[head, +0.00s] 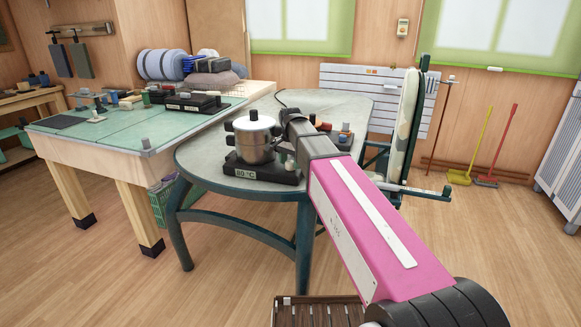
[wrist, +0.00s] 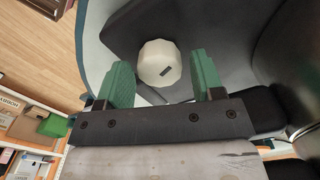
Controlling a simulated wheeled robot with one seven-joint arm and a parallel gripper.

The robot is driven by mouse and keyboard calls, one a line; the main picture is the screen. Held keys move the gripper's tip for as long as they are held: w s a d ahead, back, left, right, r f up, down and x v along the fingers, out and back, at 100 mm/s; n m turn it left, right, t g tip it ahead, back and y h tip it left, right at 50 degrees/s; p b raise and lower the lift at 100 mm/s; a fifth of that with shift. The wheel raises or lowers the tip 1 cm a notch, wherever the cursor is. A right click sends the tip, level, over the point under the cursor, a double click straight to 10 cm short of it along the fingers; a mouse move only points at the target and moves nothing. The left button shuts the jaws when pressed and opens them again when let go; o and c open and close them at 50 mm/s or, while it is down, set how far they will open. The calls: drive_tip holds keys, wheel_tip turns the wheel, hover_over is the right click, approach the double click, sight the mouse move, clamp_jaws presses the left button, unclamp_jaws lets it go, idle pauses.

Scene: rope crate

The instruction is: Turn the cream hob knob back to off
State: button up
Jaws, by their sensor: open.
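The cream knob (wrist: 158,64) shows from above in the wrist view, a rounded, faceted cap with a short dark mark set slantwise on its face. My gripper (wrist: 160,72) is open, with one green finger on each side of the knob and visible gaps between. The depth of the fingers relative to the knob is hard to tell. In the head view, the dark hob (head: 262,175) carries a label reading 80 °C and sits on the grey table. A lidded metal pot (head: 254,142) stands on it. My gripper's fingers cannot be made out there.
The grey curved table (head: 215,155) holds small items behind my arm. A green-topped workbench (head: 120,125) with tools stands at the left. A padded upright board (head: 406,115) stands at the right. The wooden floor in front is mostly clear, apart from a slatted crate (head: 318,300).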

sight(290, 162)
drive_tip(key=shift+r, duration=2.05)
